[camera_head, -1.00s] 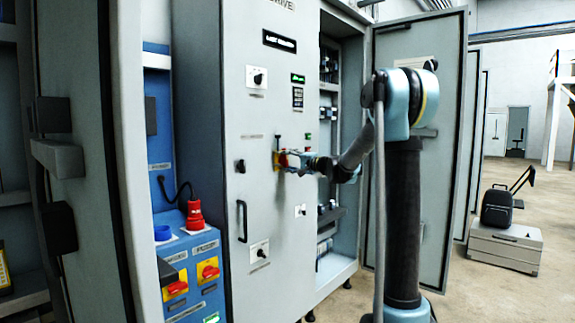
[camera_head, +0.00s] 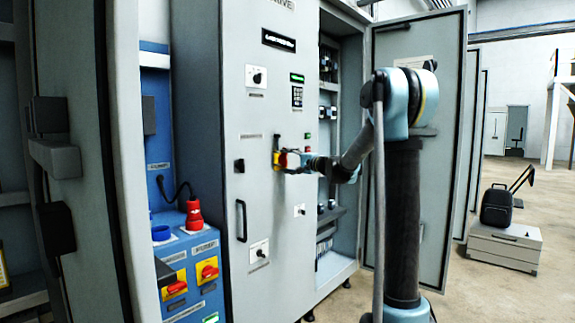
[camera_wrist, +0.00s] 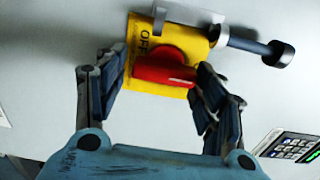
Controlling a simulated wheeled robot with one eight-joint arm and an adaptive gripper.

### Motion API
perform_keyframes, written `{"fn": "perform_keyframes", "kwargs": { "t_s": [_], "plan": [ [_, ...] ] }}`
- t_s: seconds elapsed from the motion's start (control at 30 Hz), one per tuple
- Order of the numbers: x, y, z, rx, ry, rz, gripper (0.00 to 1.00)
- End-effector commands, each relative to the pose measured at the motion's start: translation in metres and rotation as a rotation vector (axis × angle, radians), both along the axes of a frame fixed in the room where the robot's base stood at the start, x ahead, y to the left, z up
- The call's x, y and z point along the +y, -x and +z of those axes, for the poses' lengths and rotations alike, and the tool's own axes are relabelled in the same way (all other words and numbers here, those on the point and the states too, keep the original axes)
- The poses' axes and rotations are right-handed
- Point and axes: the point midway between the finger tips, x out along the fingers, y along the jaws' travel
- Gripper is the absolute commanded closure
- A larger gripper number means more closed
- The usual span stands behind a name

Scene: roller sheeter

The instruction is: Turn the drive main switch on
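The drive main switch is a red rotary knob (camera_wrist: 165,68) on a yellow plate (camera_wrist: 150,28) fixed to the grey cabinet door. The word OFF shows on the plate, left of the knob. In the wrist view my gripper (camera_wrist: 162,70) has its fingers spread to either side of the knob. The right fingertip is close to the end of the knob's handle; I cannot tell whether it touches. A small gap shows at the left finger. In the head view my gripper (camera_head: 290,160) is at the door and hides most of the knob; the yellow plate (camera_head: 276,158) shows beside it.
In the wrist view a grey hasp (camera_wrist: 178,14) and a dark pin (camera_wrist: 255,43) stick out just above the knob. A keypad (camera_wrist: 292,148) is at lower right. The cabinet's open door (camera_head: 440,200) stands behind my arm.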

Motion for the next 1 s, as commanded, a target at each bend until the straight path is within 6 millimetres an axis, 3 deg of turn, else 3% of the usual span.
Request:
{"fn": "perform_keyframes", "kwargs": {
  "t_s": [0.47,1.0],
  "plan": [
    [-0.003,0.005,0.001,-0.001,-0.002,0.003,0.27],
    [-0.076,0.059,0.0,0.0,-0.001,0.001,0.27]
  ]
}}
